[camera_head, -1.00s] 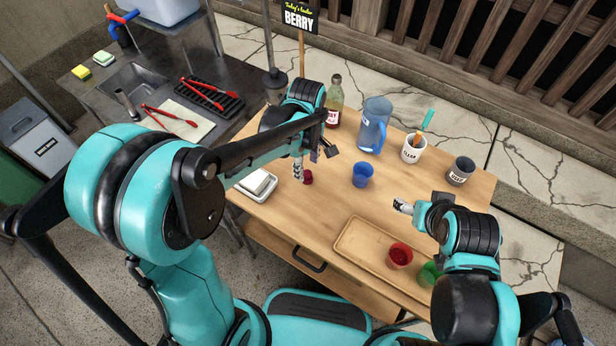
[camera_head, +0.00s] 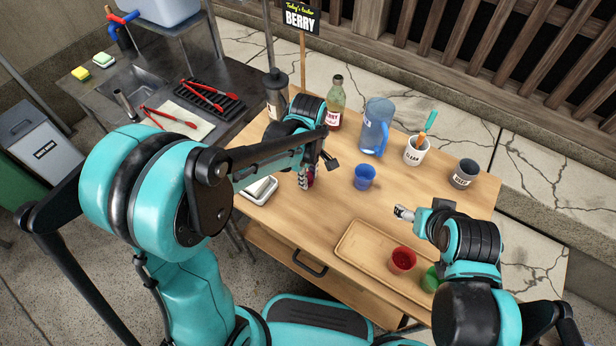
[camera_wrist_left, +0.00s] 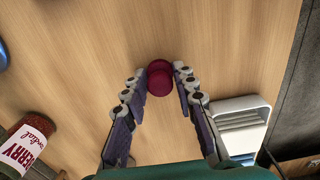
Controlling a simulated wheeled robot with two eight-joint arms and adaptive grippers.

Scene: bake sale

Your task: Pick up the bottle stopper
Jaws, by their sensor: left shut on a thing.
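The bottle stopper (camera_wrist_left: 159,79) is a small, round, dark red piece between the fingertips of my left gripper in the left wrist view. My left gripper (camera_head: 308,180) is shut on it, low over the left part of the wooden table; in the head view the fingers mostly hide the stopper. I cannot tell whether it still touches the table.
A blue cup (camera_head: 364,178), a blue pitcher (camera_head: 374,128), a white cup (camera_head: 415,152) with utensils and a grey cup (camera_head: 463,174) stand to the right. A white dish (camera_head: 259,191) is at the left edge.

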